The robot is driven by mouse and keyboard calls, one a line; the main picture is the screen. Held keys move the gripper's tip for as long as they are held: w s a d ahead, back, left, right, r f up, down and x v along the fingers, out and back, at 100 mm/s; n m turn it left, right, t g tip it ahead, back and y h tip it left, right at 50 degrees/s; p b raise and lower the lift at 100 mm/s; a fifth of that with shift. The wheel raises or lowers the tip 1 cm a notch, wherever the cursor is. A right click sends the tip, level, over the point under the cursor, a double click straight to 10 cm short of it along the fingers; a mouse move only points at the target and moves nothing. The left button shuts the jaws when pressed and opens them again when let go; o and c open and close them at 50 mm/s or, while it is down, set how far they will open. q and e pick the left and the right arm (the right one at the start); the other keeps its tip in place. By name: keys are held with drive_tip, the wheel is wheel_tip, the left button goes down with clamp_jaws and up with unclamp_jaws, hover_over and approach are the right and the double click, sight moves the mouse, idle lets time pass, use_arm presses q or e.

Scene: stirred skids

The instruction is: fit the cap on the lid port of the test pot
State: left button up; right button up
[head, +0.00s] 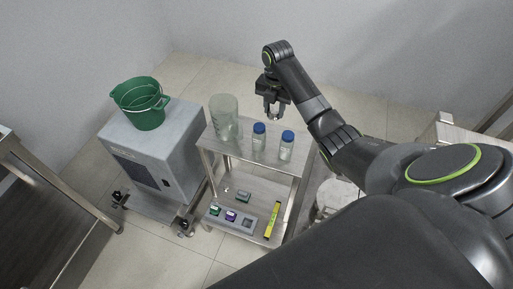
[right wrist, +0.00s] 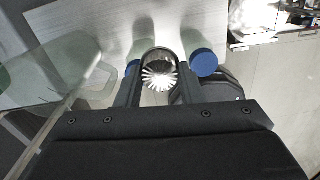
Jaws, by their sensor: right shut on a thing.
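My right gripper (head: 272,103) is above the far right part of the steel cart's top shelf, pointing down. In the right wrist view the gripper (right wrist: 155,72) is shut on a small round shiny piece with bright radial ribs, which looks like the cap (right wrist: 158,74). The held piece is only a tiny pale spot in the head view. A pale metallic round vessel (head: 333,197), perhaps the test pot, stands right of the cart, partly hidden by my arm. Its lid port cannot be made out. My left gripper is not in view.
The cart's top shelf (head: 238,148) carries a large glass jar (head: 224,120) and two blue-capped bottles (head: 259,136) (head: 287,145). A green bucket (head: 141,104) stands on a grey cabinet (head: 150,150) at left.

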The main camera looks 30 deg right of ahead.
drive_tip(key=n+b, duration=0.1)
drive_tip(key=b, duration=0.5)
hover_over(273, 138)
wheel_tip(273, 138, down, 6)
drive_tip(key=r, duration=0.1)
wheel_tip(273, 138, down, 10)
drive_tip(key=shift+f+b, duration=0.1)
drive_tip(key=shift+b, duration=0.55)
drive_tip(key=shift+f, duration=0.1)
drive_tip(key=o, duration=1.1)
drive_tip(key=shift+r, duration=0.4)
wheel_tip(273, 138, up, 12)
drive_tip(key=shift+f+p, duration=0.2)
drive_tip(key=shift+p, duration=0.5)
